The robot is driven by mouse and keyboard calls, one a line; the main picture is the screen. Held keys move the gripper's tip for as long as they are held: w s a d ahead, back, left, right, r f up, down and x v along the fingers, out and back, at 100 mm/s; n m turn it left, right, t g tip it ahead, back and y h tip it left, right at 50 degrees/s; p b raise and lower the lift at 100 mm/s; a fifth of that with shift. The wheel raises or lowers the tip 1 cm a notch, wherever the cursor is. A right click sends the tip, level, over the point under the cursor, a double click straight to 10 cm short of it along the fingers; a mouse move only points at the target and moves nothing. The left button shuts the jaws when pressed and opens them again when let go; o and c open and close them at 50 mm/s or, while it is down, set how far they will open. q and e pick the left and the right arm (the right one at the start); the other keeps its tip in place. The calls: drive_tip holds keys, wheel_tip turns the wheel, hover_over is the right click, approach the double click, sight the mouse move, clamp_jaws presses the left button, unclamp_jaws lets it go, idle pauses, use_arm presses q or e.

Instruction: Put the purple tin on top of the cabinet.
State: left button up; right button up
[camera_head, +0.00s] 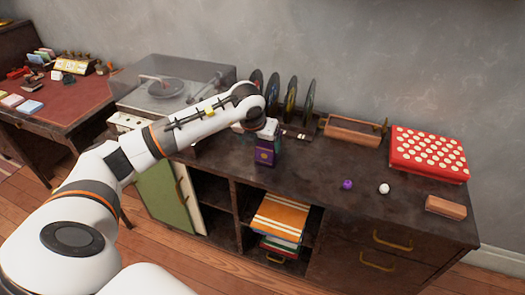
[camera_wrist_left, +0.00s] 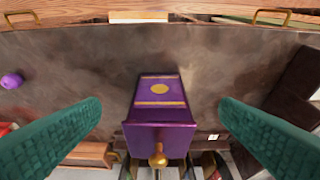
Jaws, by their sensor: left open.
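The purple tin (camera_head: 266,152) is upright at the cabinet top, towards its front edge; I cannot tell for certain that its base touches. In the left wrist view the tin (camera_wrist_left: 160,92) shows a gold band, a gold disc and a gold knob. My left gripper (camera_head: 267,130) is over the tin in the head view, its fingers mostly hidden. In the left wrist view its green fingers (camera_wrist_left: 160,108) are wide apart, one each side of the tin, with gaps on both sides. The dark wooden cabinet (camera_head: 310,172) has open shelves and drawers. My right gripper is not in view.
Several dark discs (camera_head: 290,98) stand upright behind the tin, and a record player (camera_head: 165,85) is to the left. A purple ball (camera_head: 347,184), a white ball (camera_head: 384,188), a red dotted box (camera_head: 428,153) and a wooden block (camera_head: 446,207) are to the right. Bare top lies between.

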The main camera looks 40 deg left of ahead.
use_arm(q)
drive_tip(key=shift+v, duration=1.6)
